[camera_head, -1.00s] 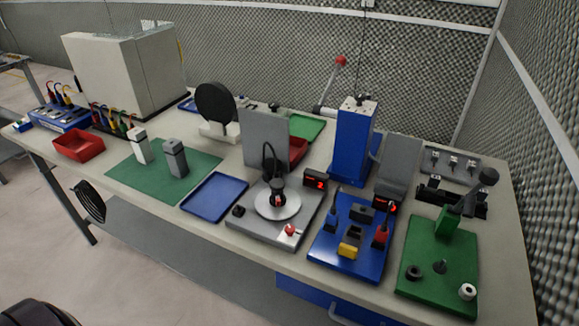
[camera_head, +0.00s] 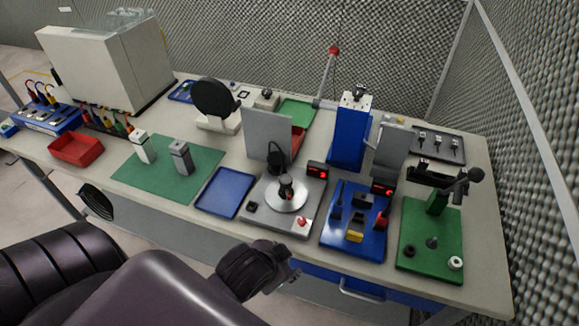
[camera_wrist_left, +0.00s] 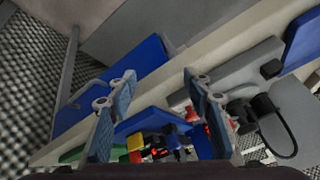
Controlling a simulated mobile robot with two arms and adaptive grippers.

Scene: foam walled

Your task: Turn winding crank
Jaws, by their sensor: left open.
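The crank is likely the black arm (camera_head: 440,180) with a round dark knob (camera_head: 476,174). A black ring and a white ring lie on that plate. My left gripper (camera_head: 288,270) is in front of the bench's front edge, left of the green plate and apart from it. In the left wrist view my left gripper (camera_wrist_left: 160,76) is open, with nothing between its blue-padded fingers. My right gripper is out of view.
A blue board (camera_head: 355,245) with small blocks lies left of the green plate. A grey turntable unit (camera_head: 262,222) and blue tray (camera_head: 225,192) are further left. A tall blue column (camera_head: 350,135) stands behind.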

